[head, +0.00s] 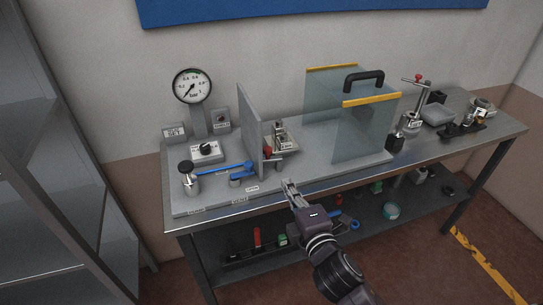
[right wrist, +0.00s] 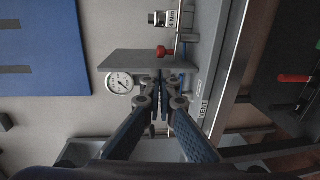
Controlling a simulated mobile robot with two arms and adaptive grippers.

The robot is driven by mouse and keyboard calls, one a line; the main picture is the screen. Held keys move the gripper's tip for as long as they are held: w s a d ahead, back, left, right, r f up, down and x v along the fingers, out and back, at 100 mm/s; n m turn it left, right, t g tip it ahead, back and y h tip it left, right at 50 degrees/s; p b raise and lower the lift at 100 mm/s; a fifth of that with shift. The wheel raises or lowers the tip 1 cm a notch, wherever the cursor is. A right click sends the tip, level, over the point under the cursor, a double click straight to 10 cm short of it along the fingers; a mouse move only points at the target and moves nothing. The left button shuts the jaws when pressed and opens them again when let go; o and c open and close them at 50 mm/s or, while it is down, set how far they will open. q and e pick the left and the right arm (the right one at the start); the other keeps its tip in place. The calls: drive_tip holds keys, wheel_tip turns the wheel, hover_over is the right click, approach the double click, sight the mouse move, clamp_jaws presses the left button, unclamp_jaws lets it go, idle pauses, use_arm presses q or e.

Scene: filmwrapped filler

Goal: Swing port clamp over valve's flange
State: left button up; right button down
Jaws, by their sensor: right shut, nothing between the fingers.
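A metal fitting with a white label (head: 281,136) stands on a small plate just right of the upright grey panel (head: 250,130); I cannot tell surely whether it is the valve with its flange. A red knob (head: 267,152) sits low at the panel's edge and shows in the right wrist view (right wrist: 162,51). It may belong to the port clamp; I cannot tell. A blue lever (head: 232,168) lies left of the panel. My right gripper (head: 289,184) is shut and empty, apart from these parts, near the bench's front edge; its fingers also show in the right wrist view (right wrist: 160,88).
A pressure gauge (head: 192,86) and a black-knob box (head: 206,152) stand left of the panel. A clear cover with yellow edges and a black handle (head: 364,79) stands to the right. Several fittings fill the bench's right end. A lower shelf (head: 350,238) holds tools.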

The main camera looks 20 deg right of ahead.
sight(266, 153)
drive_tip(key=w+p, duration=0.1)
drive_tip(key=w, duration=0.3)
drive_tip(key=w+f+p, duration=0.1)
drive_tip(key=w, duration=0.4)
drive_tip(key=w+p, duration=0.1)
drive_tip(key=w, duration=0.3)
drive_tip(key=shift+w+a+f, duration=0.1)
drive_tip(key=shift+w+f, duration=0.25)
drive_tip(key=shift+w, duration=0.15)
drive_tip(key=shift+w+a, duration=0.45)
drive_tip(key=shift+w, duration=0.1)
drive_tip(key=s+r, duration=0.1)
drive_tip(key=s, duration=1.1)
drive_tip(key=shift+r, duration=0.15)
drive_tip(key=shift+d, duration=0.1)
